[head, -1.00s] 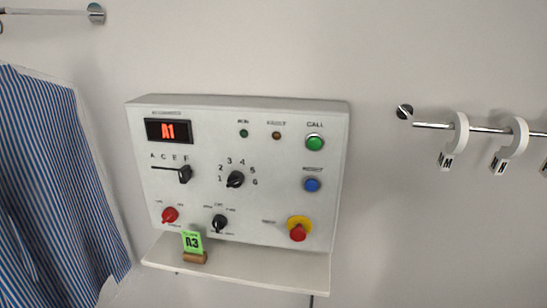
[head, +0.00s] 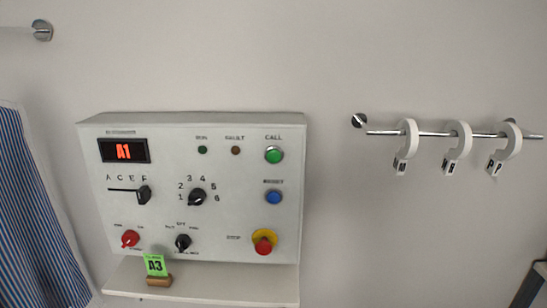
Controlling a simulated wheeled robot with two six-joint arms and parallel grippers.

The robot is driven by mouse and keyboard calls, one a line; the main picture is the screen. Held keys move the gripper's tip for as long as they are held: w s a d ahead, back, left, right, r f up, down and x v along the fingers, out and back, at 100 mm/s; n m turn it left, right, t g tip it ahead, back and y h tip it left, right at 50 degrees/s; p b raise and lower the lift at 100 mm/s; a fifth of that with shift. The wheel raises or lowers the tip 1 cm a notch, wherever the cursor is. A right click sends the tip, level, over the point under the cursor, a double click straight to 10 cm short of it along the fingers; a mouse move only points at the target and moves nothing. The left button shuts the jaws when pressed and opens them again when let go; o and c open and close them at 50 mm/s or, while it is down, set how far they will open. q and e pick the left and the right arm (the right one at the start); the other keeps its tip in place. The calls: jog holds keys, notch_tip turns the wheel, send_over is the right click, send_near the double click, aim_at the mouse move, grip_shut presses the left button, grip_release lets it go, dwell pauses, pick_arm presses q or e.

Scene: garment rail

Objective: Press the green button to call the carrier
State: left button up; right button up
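The green CALL button (head: 274,155) is at the upper right of the white control panel (head: 228,224) on the wall. The panel's red display (head: 124,150) reads A1. A blue button (head: 273,197) sits below the green one, and a red stop button (head: 264,244) on a yellow base sits lower down. A green tag (head: 155,264) marked A3 stands in a small holder on the shelf under the panel. Neither of my grippers shows in the head view, and nothing covers the green button.
A rail (head: 428,133) with white hooks (head: 459,139) carrying tags is on the wall to the right. A blue striped garment (head: 32,220) hangs at the left. A narrow shelf (head: 222,284) juts out below the panel. The wall between panel and rail is bare.

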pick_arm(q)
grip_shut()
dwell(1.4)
